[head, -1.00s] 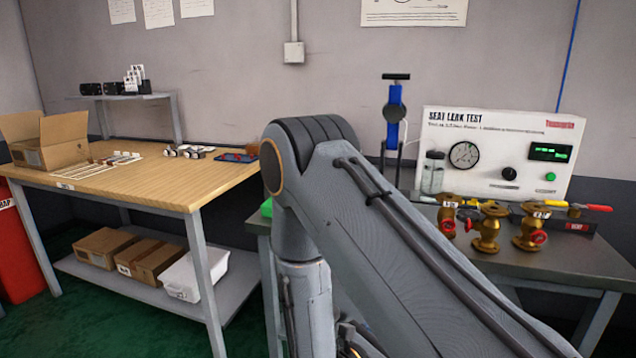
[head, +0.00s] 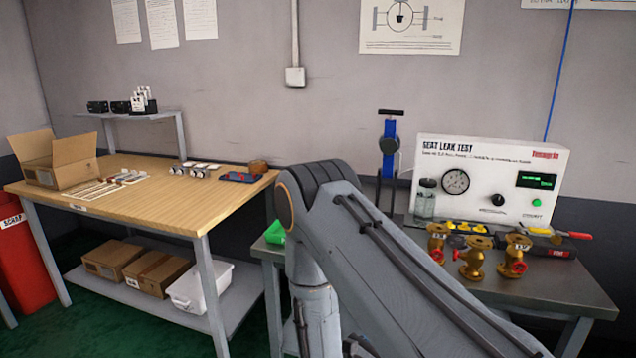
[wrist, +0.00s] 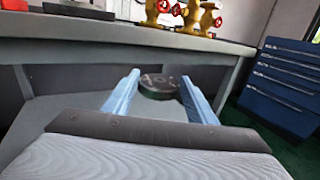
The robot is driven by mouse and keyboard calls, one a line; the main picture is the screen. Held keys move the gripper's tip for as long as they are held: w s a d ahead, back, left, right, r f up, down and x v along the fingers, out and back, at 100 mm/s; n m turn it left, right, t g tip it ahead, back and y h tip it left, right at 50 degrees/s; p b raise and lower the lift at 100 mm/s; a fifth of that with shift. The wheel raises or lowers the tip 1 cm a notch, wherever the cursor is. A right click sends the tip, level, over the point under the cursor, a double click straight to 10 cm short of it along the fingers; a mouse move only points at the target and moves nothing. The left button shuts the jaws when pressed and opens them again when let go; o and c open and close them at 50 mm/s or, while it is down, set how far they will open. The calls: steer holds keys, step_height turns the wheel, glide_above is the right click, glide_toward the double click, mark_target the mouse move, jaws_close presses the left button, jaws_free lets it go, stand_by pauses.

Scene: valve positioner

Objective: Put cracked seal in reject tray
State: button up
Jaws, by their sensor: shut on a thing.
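In the wrist view my gripper (wrist: 160,77) has two pale blue fingers, shut on a dark round disc (wrist: 158,88) between their tips. I take it to be the seal; a crack cannot be made out. The gripper is in front of and below the edge of the grey test table (wrist: 130,38). In the head view my arm hides the gripper and the disc. A dark tray with a red label (head: 558,252) lies right of the valves on the test table; its label is too small to read surely.
Several brass valves (head: 472,258) stand on the test table before the seat leak test panel (head: 490,180). A green bin (head: 275,232) is at its left end. A wooden workbench (head: 150,205) stands left, with a red scrap bin (head: 22,255) beyond. A blue drawer cabinet (wrist: 285,82) stands right.

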steer(key=shift+d+n+t+y, duration=0.2)
steer(key=shift+n+t+y, duration=0.7)
steer(key=shift+t+y, duration=0.15)
steer(key=shift+s+a+f+n+t+y, duration=0.1)
steer(key=shift+a+n+t+y, duration=0.1)
steer(key=shift+n+t+y, duration=0.4)
steer(key=shift+s+a+n+t+y, duration=0.1)
steer(key=shift+a+n+y, duration=0.15)
steer(key=shift+y, duration=0.6)
steer(key=shift+d, duration=0.15)
